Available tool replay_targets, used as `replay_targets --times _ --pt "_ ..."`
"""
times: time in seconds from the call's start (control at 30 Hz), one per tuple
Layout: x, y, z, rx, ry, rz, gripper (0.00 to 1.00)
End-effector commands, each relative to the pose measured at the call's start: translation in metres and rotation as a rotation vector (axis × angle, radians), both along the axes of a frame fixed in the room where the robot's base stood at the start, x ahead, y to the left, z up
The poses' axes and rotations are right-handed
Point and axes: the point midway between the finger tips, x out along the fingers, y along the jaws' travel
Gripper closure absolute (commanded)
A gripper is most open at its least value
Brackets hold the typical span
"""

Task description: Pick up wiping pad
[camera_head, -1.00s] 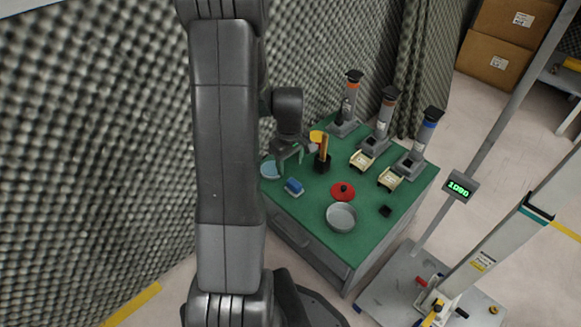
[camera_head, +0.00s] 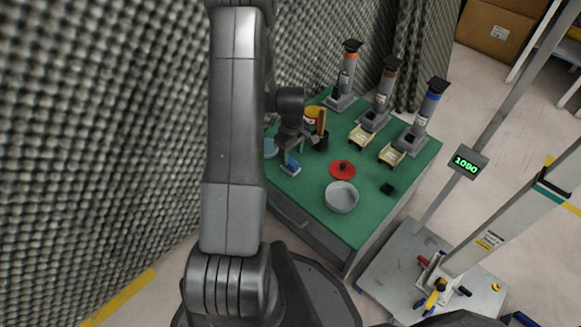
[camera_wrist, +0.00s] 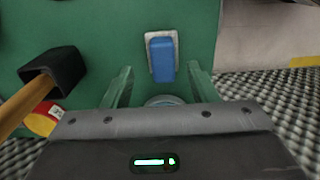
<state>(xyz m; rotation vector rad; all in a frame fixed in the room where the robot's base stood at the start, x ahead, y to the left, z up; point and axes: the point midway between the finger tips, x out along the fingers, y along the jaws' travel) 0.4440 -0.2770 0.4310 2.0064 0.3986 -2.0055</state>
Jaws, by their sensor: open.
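The wiping pad (camera_head: 291,166) is a small block with a blue top and a pale base. It lies on the green table top near the left edge. My gripper (camera_head: 288,155) is open just above and behind it in the head view and partly covers it. In the wrist view the blue pad (camera_wrist: 162,58) lies ahead of the two spread fingers (camera_wrist: 158,82), slightly nearer the right finger's line. Nothing is held between the fingers.
A light-blue dish (camera_head: 271,147) sits beside my gripper. A grey bowl (camera_head: 341,197), a red lid (camera_head: 342,170) and several dispensers stand farther right. Foam wall (camera_head: 120,130) is close on the left.

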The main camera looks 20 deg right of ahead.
Motion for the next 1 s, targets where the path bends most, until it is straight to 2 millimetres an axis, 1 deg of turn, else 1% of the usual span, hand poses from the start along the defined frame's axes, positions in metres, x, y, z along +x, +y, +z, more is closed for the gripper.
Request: replay_targets --times 0.03,0.3,0.37,0.57,0.67,0.8,0.83,1.0 --pt "0.000 0.001 -0.007 0.001 0.001 0.000 0.47" --pt "0.002 0.005 -0.046 0.001 0.002 0.000 0.47" --pt "0.002 0.005 -0.049 0.000 0.000 0.000 0.47" --pt "0.002 0.005 -0.048 0.000 0.000 0.000 0.47" --pt "0.002 0.005 -0.048 0.000 0.000 0.000 0.65" --pt "0.002 0.005 -0.048 0.000 0.000 0.000 0.92" --pt "0.002 0.005 -0.048 0.000 0.000 0.000 0.95" --pt "0.002 0.005 -0.048 0.000 0.000 0.000 0.96"
